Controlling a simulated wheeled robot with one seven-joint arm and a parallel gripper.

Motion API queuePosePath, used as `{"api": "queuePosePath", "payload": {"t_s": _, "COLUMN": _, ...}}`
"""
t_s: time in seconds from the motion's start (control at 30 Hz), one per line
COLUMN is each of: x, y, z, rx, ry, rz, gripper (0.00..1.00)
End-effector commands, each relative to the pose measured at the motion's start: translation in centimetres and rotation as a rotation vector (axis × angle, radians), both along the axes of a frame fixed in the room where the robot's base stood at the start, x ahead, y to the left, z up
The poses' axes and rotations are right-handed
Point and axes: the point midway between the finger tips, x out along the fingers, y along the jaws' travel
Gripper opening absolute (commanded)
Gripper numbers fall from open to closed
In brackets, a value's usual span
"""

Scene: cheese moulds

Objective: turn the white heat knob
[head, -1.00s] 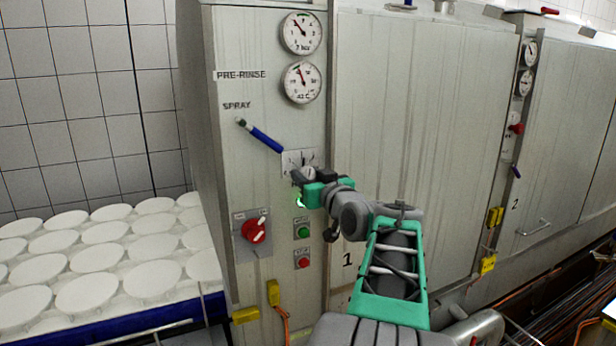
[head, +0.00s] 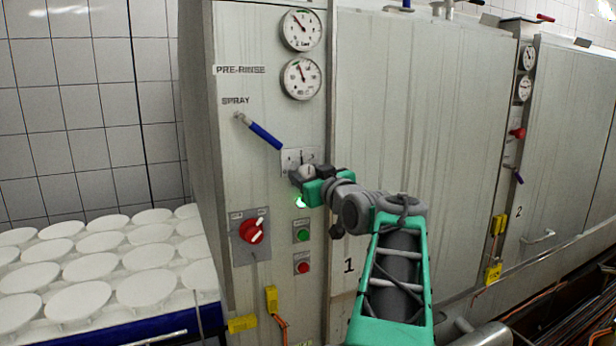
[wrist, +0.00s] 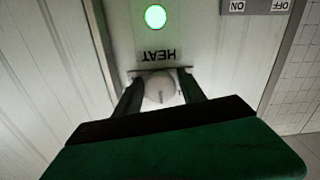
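The white heat knob (wrist: 159,90) is a round white dial on a small plate, under an upside-down HEAT label in the wrist view. In the head view the knob (head: 308,171) shows partly, behind my gripper. My gripper (wrist: 162,80) is open, with one dark finger on each side of the knob; I cannot tell whether either finger touches it. In the head view my gripper (head: 309,174) is at the plate, and its fingers hide the plate's lower part.
A lit green lamp (head: 300,202) sits just below the knob. Lower are a red rotary switch (head: 252,231), a green button (head: 303,235) and a red button (head: 303,268). A blue-handled spray lever (head: 264,136) is up left. White moulds (head: 92,266) stand at left.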

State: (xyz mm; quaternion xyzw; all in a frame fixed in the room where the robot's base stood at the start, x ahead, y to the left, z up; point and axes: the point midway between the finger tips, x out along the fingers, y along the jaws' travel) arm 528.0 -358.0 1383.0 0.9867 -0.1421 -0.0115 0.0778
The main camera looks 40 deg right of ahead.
Motion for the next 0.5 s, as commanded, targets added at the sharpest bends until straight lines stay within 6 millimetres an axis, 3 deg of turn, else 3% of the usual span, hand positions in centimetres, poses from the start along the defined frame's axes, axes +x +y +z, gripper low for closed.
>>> {"api": "queuePosePath", "payload": {"t_s": 0.1, "x": 0.0, "y": 0.0, "z": 0.0, "rx": 0.000, "ry": 0.000, "rz": 0.000, "gripper": 0.58}}
{"api": "queuePosePath", "payload": {"t_s": 0.37, "x": -0.1, "y": 0.0, "z": 0.0, "rx": 0.000, "ry": -0.001, "rz": -0.001, "gripper": 0.58}}
{"api": "queuePosePath", "payload": {"t_s": 0.5, "x": -1.9, "y": 0.4, "z": -0.2, "rx": -0.002, "ry": -0.002, "rz": -0.004, "gripper": 0.58}}
